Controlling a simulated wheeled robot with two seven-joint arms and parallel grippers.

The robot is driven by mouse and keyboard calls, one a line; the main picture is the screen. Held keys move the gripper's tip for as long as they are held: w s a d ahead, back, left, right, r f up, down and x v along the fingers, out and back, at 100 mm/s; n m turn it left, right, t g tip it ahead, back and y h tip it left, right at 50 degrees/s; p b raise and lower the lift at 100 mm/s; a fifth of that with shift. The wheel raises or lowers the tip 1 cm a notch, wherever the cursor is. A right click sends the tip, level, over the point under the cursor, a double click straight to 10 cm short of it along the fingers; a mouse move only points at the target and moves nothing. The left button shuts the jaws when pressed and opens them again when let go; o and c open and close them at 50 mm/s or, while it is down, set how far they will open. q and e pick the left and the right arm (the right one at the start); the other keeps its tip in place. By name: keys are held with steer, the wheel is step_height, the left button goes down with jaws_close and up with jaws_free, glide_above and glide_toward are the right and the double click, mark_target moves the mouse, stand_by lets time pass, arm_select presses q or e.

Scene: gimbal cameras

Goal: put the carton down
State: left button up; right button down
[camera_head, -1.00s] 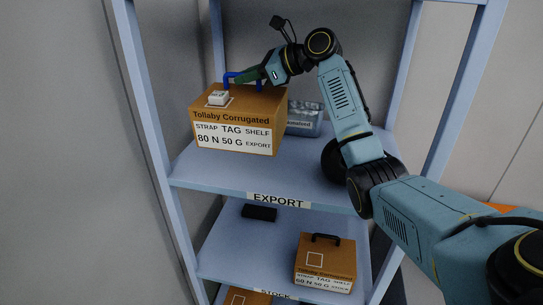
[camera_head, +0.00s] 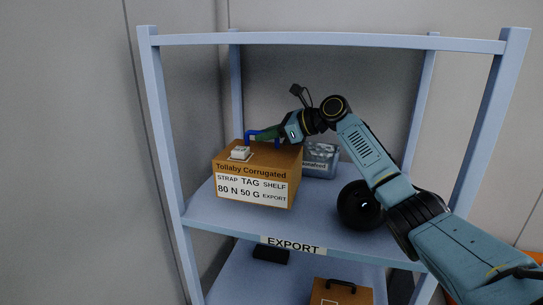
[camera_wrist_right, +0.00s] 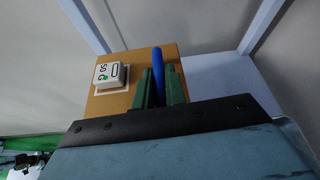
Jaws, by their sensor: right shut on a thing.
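The brown carton (camera_head: 285,178), labelled "STRAP TAG SHELF 80 N 50 G EXPORT", is upright over the left part of the EXPORT shelf (camera_head: 330,225). I cannot tell whether its base touches the shelf. A white tag block (camera_head: 240,153) is on its top; in the right wrist view the block (camera_wrist_right: 110,74) reads "50 G". My right gripper (camera_head: 266,134) is at the carton's blue handle (camera_head: 248,140). In the right wrist view its green fingers are either side of the handle (camera_wrist_right: 158,60), shut on it. My left gripper is out of view.
A grey-blue bin (camera_head: 320,160) stands behind the carton to the right. A black ball-like object (camera_head: 357,206) is right of the carton, by my arm. Shelf posts (camera_head: 160,120) flank the bay. A lower shelf holds another handled carton (camera_head: 340,291).

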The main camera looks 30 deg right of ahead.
mark_target(274, 147)
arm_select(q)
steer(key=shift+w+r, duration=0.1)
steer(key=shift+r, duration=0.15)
arm_select(e)
steer(key=shift+f, duration=1.95)
steer(key=c, duration=1.5)
jaws_free()
steer(key=shift+f, duration=0.25)
steer(key=shift+o, duration=0.2)
